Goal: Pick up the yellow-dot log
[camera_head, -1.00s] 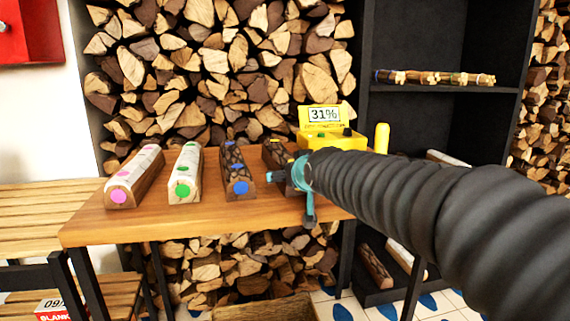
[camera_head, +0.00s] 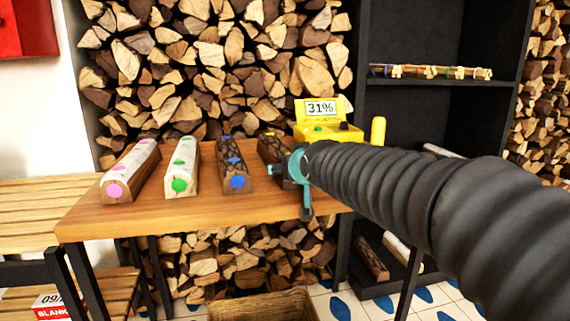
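A dark-barked log (camera_head: 270,147) lies on the wooden table (camera_head: 150,222), the rightmost of the row of logs there. A small yellow mark shows on its top; its front end is hidden behind my gripper. My gripper (camera_head: 290,180) is at the front end of this log, with teal and dark parts showing. My thick black ribbed arm comes in from the right and covers much of the gripper. I cannot tell whether the fingers are open or shut, or whether they touch the log.
To the left lie a blue-dot log (camera_head: 232,165), a green-dot log (camera_head: 184,165) and a pink-dot log (camera_head: 132,170). A yellow meter reading 31% (camera_head: 325,130) stands behind my arm. A black shelf (camera_head: 440,85) is at the right, and a wooden crate (camera_head: 262,304) is below.

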